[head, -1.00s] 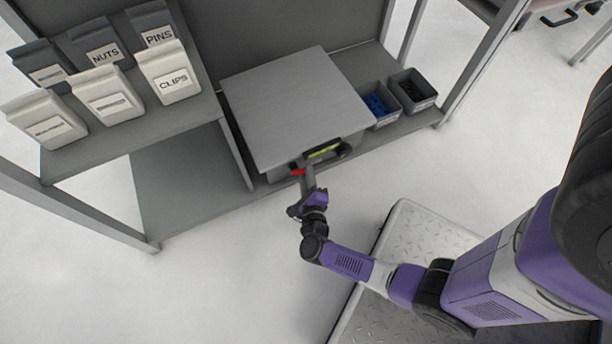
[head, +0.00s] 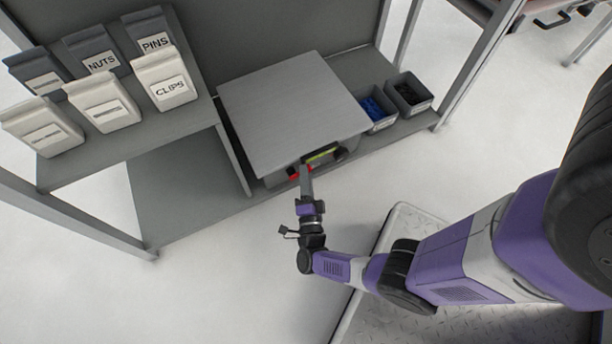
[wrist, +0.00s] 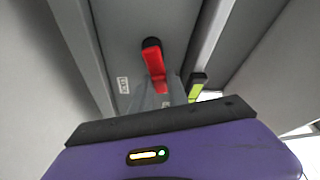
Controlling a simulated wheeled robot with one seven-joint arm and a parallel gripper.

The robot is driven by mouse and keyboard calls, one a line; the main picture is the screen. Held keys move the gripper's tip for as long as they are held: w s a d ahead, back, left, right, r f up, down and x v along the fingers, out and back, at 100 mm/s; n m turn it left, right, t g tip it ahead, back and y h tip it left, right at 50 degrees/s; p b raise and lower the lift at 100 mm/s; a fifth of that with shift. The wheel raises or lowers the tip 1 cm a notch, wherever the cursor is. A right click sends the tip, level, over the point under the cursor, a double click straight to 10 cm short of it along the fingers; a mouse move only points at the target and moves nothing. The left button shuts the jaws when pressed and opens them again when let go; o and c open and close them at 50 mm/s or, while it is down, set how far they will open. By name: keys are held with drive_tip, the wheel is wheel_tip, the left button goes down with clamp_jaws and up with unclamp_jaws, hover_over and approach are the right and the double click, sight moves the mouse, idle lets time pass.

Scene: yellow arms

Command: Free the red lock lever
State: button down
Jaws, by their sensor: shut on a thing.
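The red lock lever (wrist: 153,60) is on the grey front of a cabinet or drawer unit (head: 290,105). In the wrist view it runs from a dark pivot at the top down to my fingers. In the head view only small red bits (head: 292,170) show beside my fingertips, under the unit's top edge. My gripper (wrist: 160,90) is shut on the lever's lower end; it also shows in the head view (head: 306,172). The fingers hide part of the lever's end. A dark handle with a yellow-green strip (head: 322,156) is just right of the lever.
The unit stands on a grey shelf (head: 180,190). Two dark bins (head: 408,93) stand to its right, one holding blue parts. Labelled containers (head: 163,82) sit on the raised shelf at left. The floor in front (head: 225,280) is clear.

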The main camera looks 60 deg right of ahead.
drive_tip(key=n, duration=0.2)
drive_tip(key=n+t, duration=0.1)
drive_tip(key=r+n+t, duration=0.1)
drive_tip(key=n, duration=0.1)
drive_tip(key=shift+w+a+r+n+h, duration=0.1)
drive_tip(key=shift+a+n+h, duration=0.15)
drive_tip(key=shift+n+h, duration=0.05)
drive_tip(key=shift+n, duration=0.3)
drive_tip(key=c, duration=1.3)
unclamp_jaws()
drive_tip(key=shift+w, duration=0.1)
